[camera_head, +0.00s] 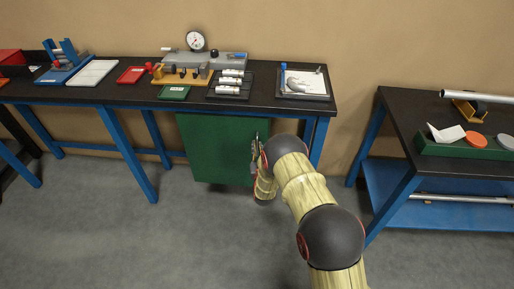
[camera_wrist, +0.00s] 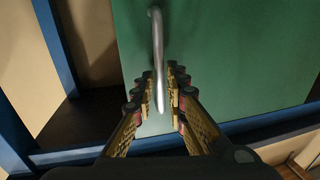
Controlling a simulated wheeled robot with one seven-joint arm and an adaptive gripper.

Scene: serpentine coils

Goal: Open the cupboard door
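The cupboard door (camera_head: 215,150) is a flat green panel under the long black-topped bench. It looks closed in the head view. In the wrist view the green door (camera_wrist: 240,60) fills the upper right, with a grey metal bar handle (camera_wrist: 157,45) near its edge. My gripper (camera_wrist: 158,90) is at the handle with one finger on each side of the bar. Gaps show between the fingers and the bar, so the gripper looks open around it. In the head view my gripper (camera_head: 256,150) is at the door's right side; my arm partly hides it, and the handle is hard to make out.
The bench (camera_head: 120,97) has blue legs and carries trays, a dial gauge (camera_head: 196,41) and small parts. A second bench (camera_head: 400,110) with a blue lower shelf stands at the right. The grey floor (camera_head: 150,240) in front is clear.

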